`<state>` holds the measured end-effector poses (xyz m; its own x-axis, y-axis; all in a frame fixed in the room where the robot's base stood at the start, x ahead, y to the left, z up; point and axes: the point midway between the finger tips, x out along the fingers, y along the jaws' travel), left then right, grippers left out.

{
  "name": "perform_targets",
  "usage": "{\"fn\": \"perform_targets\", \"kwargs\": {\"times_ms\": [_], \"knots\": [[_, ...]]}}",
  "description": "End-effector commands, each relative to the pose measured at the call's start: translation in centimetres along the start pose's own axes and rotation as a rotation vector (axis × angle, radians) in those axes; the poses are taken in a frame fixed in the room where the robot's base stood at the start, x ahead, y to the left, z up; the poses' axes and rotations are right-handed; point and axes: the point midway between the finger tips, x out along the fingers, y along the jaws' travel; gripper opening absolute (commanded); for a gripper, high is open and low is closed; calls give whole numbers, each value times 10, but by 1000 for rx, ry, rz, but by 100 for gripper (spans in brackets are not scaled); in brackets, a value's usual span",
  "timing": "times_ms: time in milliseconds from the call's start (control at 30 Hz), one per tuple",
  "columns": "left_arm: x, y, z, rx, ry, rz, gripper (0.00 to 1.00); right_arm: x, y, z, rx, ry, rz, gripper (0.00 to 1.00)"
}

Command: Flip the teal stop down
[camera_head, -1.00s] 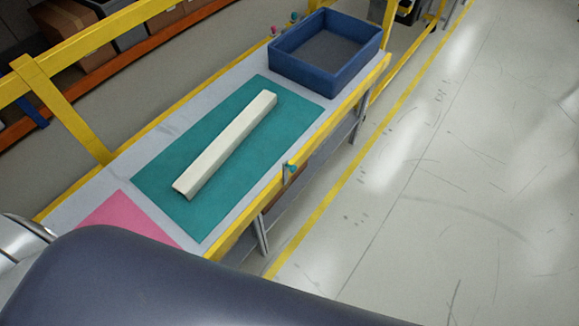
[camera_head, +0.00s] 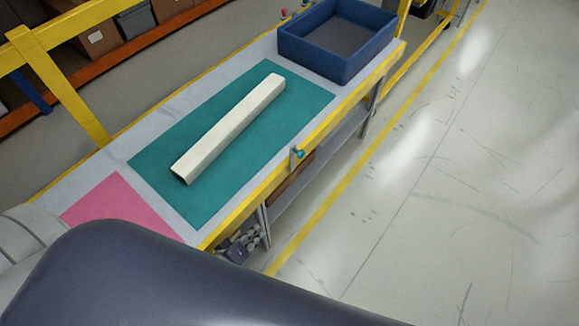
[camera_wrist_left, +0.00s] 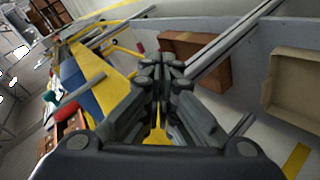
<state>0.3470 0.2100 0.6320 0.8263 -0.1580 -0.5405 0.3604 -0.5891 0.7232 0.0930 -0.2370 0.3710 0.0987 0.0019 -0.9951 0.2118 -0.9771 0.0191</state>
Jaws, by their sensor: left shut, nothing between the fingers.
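A small teal stop (camera_head: 298,154) sits on a grey bracket at the yellow front edge of the workbench, beside the teal mat (camera_head: 205,205). It appears to stand up from the edge. In the left wrist view a small teal knob (camera_wrist_left: 50,97) shows at the left, apart from the fingers; I cannot tell whether it is the same stop. My left gripper (camera_wrist_left: 158,78) is shut and empty in the wrist view. My right gripper is not in view.
A long cream bar (camera_head: 228,130) lies on the teal mat. A pink mat (camera_head: 118,208) lies nearer. The floor (camera_head: 470,190) to the right is clear.

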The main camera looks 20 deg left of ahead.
Motion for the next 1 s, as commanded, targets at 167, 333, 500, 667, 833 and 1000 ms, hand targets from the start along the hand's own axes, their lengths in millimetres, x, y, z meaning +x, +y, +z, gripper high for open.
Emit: {"fn": "perform_targets", "kwargs": {"times_ms": [167,333,500,667,833,1000], "knots": [[-18,75,-41,-256,80,206,0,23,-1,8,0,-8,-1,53],[-42,125,-67,-429,102,346,0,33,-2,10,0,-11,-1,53],[-54,146,-78,-499,105,403,0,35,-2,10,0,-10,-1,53],[-55,149,-80,-505,105,408,0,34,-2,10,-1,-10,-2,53],[-55,148,-79,-503,105,407,0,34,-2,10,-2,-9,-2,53],[-48,151,-81,-503,106,407,0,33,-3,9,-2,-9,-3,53]]}}
